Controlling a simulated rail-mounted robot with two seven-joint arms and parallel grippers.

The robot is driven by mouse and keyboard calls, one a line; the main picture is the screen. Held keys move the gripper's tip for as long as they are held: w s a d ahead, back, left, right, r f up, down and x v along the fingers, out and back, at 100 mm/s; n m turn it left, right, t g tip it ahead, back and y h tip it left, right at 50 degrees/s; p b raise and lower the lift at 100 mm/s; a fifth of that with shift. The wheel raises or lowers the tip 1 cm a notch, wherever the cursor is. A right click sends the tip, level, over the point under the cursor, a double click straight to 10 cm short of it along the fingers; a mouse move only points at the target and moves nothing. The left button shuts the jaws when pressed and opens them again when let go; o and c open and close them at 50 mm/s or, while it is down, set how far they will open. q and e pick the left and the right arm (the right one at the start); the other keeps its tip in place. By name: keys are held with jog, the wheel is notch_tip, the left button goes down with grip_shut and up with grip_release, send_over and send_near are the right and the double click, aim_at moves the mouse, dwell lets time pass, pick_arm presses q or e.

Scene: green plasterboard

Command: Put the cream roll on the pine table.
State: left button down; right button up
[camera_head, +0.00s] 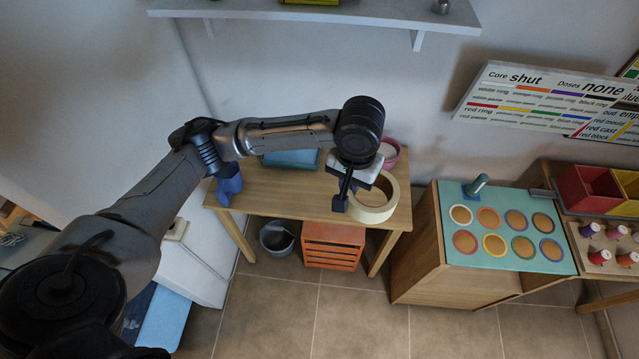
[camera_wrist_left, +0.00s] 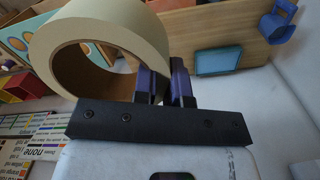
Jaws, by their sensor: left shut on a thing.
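The cream roll (camera_head: 375,215) is a wide hollow ring, seen in front of the right end of the pine table (camera_head: 285,195) in the head view. My left gripper (camera_head: 341,203) is shut on the roll's wall at its left side. In the left wrist view the roll (camera_wrist_left: 125,28) fills the upper left, with its wall between the dark fingers (camera_wrist_left: 166,88). The pine table (camera_wrist_left: 190,35) shows behind it. I cannot tell the roll's height over the tabletop. My right gripper is not in view.
On the table are a blue object (camera_head: 229,184) at the left, a teal tray (camera_head: 291,159) at the back and a pink bowl (camera_head: 389,153) behind the roll. The front middle is bare. Below are a grey bucket (camera_head: 277,238) and an orange crate (camera_head: 333,246). A cabinet (camera_head: 430,250) stands right.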

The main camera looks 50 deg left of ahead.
pick_arm(q)
jog(key=w+a+f+n+b, duration=0.1)
jog(key=a+f+n+b, duration=0.1)
jog(key=a+f+b, duration=0.5)
jog(key=w+a+f+n+b, duration=0.1)
jog(key=a+f+n+b, duration=0.25)
jog(key=f, duration=0.65)
jog(key=w+a+f+n+b, duration=0.2)
jog(key=a+f+b, duration=0.3)
jog(key=f, duration=0.4)
jog(key=a+f+n+b, duration=0.1)
jog(key=a+f+b, duration=0.1)
jog(key=a+f, duration=0.3)
jog(key=s+a+f+n+b, duration=0.1)
jog(key=a+f+b, duration=0.1)
jog(key=a+f, duration=0.4)
jog(key=s+a+f+n+b, duration=0.1)
jog(key=a+f+b, duration=0.2)
jog(key=a+f, duration=0.3)
jog(key=shift+a+f, duration=0.2)
jog(key=shift+a, duration=1.8)
jog(key=shift+f+b, duration=0.7)
jog(key=shift+f, duration=1.25)
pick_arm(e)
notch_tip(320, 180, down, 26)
pick_arm(q)
jog(key=shift+f, duration=0.15)
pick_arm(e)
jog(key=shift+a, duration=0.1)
